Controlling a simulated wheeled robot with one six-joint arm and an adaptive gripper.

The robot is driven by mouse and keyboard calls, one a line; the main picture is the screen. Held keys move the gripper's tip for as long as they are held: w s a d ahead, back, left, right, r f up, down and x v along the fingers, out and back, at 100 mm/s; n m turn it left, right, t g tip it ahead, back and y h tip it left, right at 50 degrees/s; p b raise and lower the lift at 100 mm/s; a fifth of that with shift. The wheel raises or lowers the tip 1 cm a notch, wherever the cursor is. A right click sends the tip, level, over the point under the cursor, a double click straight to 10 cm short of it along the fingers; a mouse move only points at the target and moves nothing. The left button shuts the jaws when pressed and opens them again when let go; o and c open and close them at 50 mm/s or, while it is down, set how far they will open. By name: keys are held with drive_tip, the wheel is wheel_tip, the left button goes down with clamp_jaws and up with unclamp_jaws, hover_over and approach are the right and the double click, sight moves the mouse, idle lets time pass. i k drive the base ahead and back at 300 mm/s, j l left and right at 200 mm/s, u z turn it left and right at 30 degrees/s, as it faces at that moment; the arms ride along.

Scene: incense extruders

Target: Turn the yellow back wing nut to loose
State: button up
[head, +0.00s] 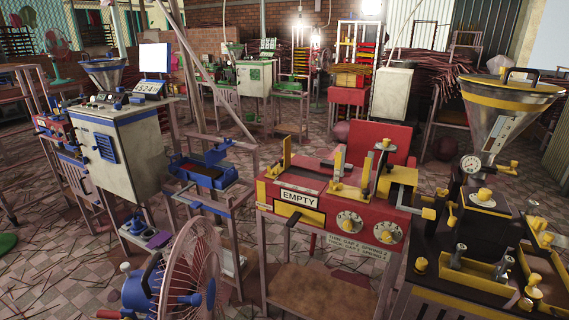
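A red and yellow machine (285,208) with a plate reading EMPTY stands at the middle right. Yellow parts stand on its top, among them a yellow knob (386,143) on an upright post. A black and yellow machine (480,235) stands at the right edge under a steel hopper (507,113). It bears several yellow knobs, among them one below the hopper (485,194) and one at its front left corner (421,263). Which yellow part is the back wing nut, and whether it is tight or loose, I cannot tell. My gripper is not in view.
A blue and white machine (125,160) stands at the left. A fan (190,272) stands at the front, left of the red machine. A blue tray stand (205,180) is between the machines. Green machines and stick bundles fill the back.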

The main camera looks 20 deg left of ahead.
sight(272, 172)
drive_tip(key=u, duration=1.25)
